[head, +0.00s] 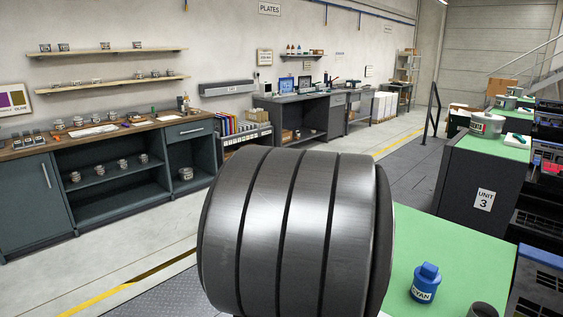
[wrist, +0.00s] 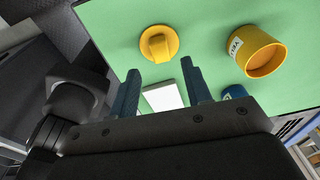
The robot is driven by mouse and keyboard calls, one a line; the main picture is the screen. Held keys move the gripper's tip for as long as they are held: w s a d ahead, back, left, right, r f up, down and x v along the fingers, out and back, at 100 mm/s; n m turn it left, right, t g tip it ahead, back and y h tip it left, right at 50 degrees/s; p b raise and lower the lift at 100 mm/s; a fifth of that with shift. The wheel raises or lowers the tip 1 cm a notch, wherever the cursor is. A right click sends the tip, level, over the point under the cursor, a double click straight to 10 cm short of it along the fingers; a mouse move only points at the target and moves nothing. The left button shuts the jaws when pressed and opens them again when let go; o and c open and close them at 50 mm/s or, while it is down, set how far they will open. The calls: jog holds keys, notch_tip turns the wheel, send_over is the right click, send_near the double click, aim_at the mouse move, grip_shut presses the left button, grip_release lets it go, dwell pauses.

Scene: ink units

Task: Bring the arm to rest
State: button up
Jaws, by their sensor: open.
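My gripper (wrist: 162,86) shows in the wrist view, its two dark blue fingers spread apart with nothing held between them. Beyond the fingers is a green work surface (wrist: 120,35), which also shows in the head view (head: 460,248). In the head view my own large dark arm link fills the middle and hides much of the surface; the gripper is not visible there.
A yellow knobbed cap (wrist: 158,43) and an open yellow labelled cup (wrist: 257,50) stand apart on the green. A white flat piece (wrist: 164,97) and a blue item (wrist: 234,92) lie nearer. A blue CYAN container (head: 424,284) stands beside a dark cup (head: 483,310).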

jog(key=f, duration=0.5)
jog(key=shift+s+d+f, duration=0.15)
jog(key=shift+d+f, duration=0.05)
jog(key=shift+d, duration=0.05)
notch_tip(320, 180, up, 2)
jog(key=shift+r, duration=0.95)
